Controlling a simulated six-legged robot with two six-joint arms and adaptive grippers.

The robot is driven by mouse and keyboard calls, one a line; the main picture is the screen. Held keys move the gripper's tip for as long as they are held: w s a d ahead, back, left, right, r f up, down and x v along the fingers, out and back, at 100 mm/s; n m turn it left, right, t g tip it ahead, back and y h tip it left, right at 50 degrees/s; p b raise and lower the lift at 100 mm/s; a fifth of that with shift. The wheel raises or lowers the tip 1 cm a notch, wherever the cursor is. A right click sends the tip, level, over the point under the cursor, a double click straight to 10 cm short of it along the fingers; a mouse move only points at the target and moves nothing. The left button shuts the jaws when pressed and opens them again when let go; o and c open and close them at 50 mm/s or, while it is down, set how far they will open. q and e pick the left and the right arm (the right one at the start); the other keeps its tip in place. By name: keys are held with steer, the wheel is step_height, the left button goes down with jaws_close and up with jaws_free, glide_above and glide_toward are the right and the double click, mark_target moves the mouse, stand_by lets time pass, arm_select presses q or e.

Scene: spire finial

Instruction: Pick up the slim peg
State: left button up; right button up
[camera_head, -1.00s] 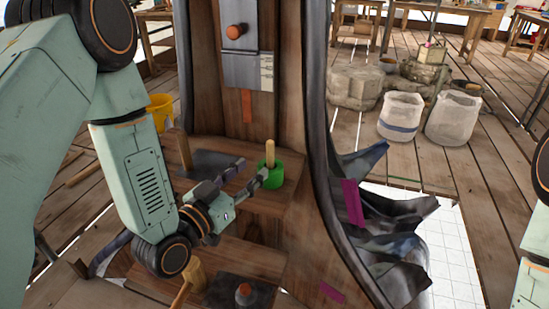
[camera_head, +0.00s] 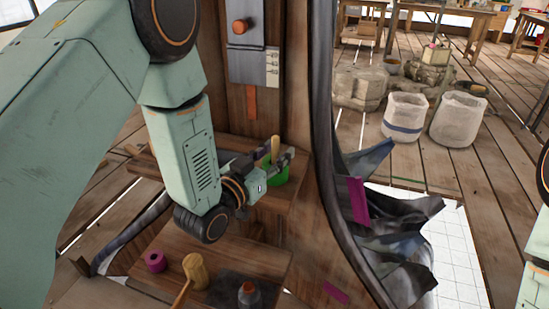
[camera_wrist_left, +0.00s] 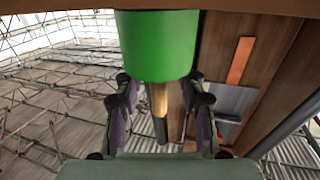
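The slim peg (camera_head: 274,149) is light wood and stands upright in a green cup (camera_head: 278,174) on the wooden shelf. The wrist view shows the scene upside down, with the cup (camera_wrist_left: 155,45) at the top and the peg (camera_wrist_left: 159,99) below it. My left gripper (camera_head: 270,164) reaches in from the left at the peg, just above the cup's rim. In the wrist view its fingers (camera_wrist_left: 160,92) are apart, one on each side of the peg, with gaps visible. My right gripper is out of view.
On the lower wooden step are a pink ring (camera_head: 155,261), a wooden mallet (camera_head: 195,272) and a grey piece with an orange top (camera_head: 248,294). The tall wooden spire (camera_head: 304,90) rises close behind the cup.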

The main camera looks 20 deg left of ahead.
arm_select(q)
steer(key=shift+d, duration=0.15)
steer(key=shift+c, duration=1.4)
steer(key=c, duration=0.4)
jaws_close()
